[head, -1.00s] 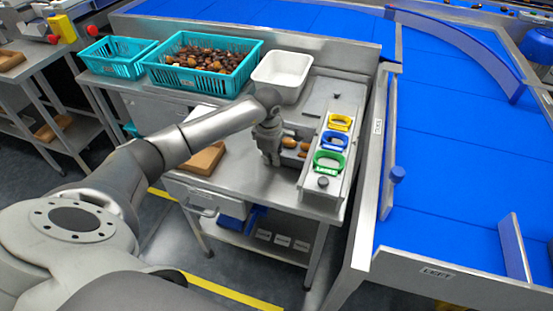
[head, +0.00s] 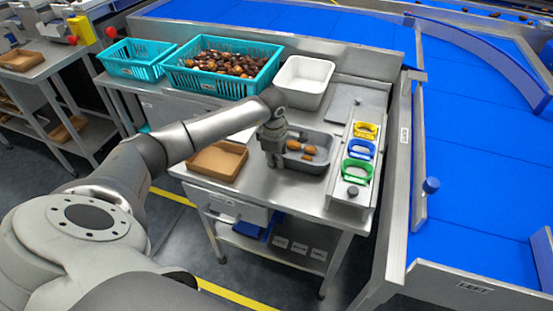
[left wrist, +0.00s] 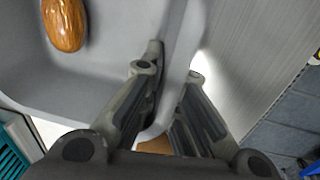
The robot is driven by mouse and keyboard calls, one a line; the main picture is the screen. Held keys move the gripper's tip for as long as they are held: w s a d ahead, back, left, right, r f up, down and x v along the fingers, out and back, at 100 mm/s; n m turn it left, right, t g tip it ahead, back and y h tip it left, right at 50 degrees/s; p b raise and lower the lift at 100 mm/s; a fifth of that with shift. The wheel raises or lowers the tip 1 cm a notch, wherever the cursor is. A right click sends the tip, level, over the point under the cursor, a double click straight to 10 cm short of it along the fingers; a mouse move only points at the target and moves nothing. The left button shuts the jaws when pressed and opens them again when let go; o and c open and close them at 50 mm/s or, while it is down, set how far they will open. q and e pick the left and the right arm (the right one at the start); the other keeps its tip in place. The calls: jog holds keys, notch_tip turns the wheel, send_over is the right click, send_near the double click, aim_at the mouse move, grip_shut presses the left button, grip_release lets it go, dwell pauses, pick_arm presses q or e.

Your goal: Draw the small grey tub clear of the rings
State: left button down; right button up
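The small grey tub (head: 318,167) rests on the steel table with a few brown dates in it. Its left wall is between the fingers of my left gripper (head: 278,160), which looks shut on it. In the left wrist view, one finger is inside the tub (left wrist: 95,88) and the other outside; one date (left wrist: 66,22) shows. The yellow ring (head: 366,131), blue ring (head: 373,150) and green ring (head: 370,173) stand in a row on a metal strip right of the tub. A narrow gap shows between tub and strip. My right gripper is not in view.
A brown wooden tray (head: 203,172) lies close left of my gripper. A white bin (head: 303,98) stands behind the tub, and a teal crate of dates (head: 187,84) behind left. A raised steel edge (head: 400,160) and blue conveyor (head: 480,180) lie right.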

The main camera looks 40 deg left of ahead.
pick_arm(q)
jog(key=c, duration=1.6)
grip_release()
jog(key=shift+o, duration=0.2)
notch_tip(320, 180, up, 12)
jog(key=s, duration=0.1)
jog(key=shift+s+d, duration=0.25)
jog(key=shift+f, duration=0.1)
